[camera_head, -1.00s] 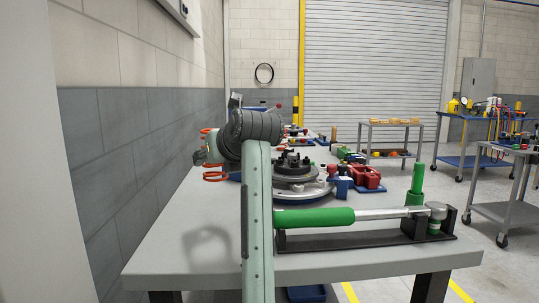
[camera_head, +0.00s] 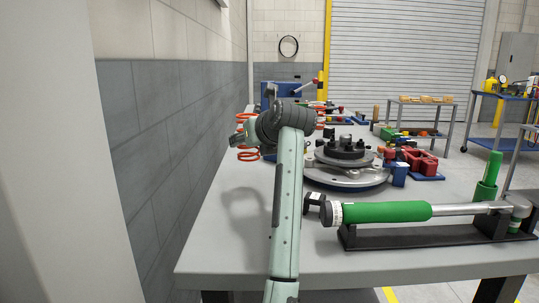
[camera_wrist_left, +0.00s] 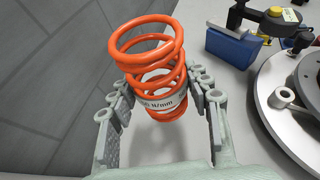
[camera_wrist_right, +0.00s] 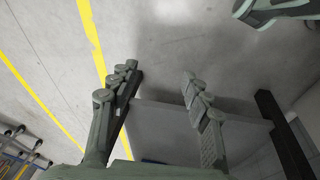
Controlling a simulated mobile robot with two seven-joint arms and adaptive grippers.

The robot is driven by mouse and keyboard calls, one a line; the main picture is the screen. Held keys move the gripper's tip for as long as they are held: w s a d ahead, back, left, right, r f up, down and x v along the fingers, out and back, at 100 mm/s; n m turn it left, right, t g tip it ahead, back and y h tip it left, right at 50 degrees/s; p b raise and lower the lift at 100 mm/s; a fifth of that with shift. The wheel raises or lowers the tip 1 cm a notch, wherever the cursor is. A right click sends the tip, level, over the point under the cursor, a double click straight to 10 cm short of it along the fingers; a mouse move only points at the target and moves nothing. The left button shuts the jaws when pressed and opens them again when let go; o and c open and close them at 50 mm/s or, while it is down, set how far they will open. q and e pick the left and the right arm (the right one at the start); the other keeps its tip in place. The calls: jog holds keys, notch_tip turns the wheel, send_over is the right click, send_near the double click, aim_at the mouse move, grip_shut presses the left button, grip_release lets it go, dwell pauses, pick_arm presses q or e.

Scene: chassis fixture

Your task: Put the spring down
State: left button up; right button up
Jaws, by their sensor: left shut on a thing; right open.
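The orange coil spring (camera_wrist_left: 150,50) with a pale printed band stands between the fingers of my left gripper (camera_wrist_left: 160,85). Both fingers press on its sides around the band. My right gripper (camera_wrist_right: 160,75) is open and empty, above the floor near a grey table edge. It does not show in the head view.
The grey table (camera_head: 220,255) holds a round metal fixture (camera_head: 345,180), red blocks (camera_head: 418,162) and a green-handled tool (camera_head: 385,211) on a black stand. A blue block (camera_wrist_left: 232,47) stands near the spring. A grey wall borders the left. The table's front left is clear.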

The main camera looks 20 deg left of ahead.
pick_arm(q)
jog(key=w+f, duration=0.1)
jog(key=w, duration=0.1)
jog(key=w+f, duration=0.1)
jog(key=w, duration=0.1)
jog(key=w+f, duration=0.1)
jog(key=w, duration=0.1)
jog(key=shift+w+d+f+p, duration=0.1)
jog(key=shift+d+f+p, duration=0.2)
jog(key=shift+d, duration=0.1)
jog(key=shift+f+p, duration=0.3)
jog(key=shift+f, duration=1.65)
pick_arm(e)
jog(key=s+f, duration=0.2)
jog(key=f, duration=0.1)
jog(key=s+d+f, duration=0.1)
jog(key=f, duration=0.1)
pick_arm(q)
jog(key=shift+f, duration=0.1)
pick_arm(e)
jog(key=shift+g, duration=0.3)
pick_arm(q)
jog(key=o, duration=1.2)
jog(key=shift+f, duration=0.1)
jog(key=o, duration=0.4)
jog(key=shift+c, duration=0.2)
pick_arm(e)
jog(key=shift+w+a+r, duration=0.15)
jog(key=shift+w+r, duration=0.15)
jog(key=shift+r, duration=0.05)
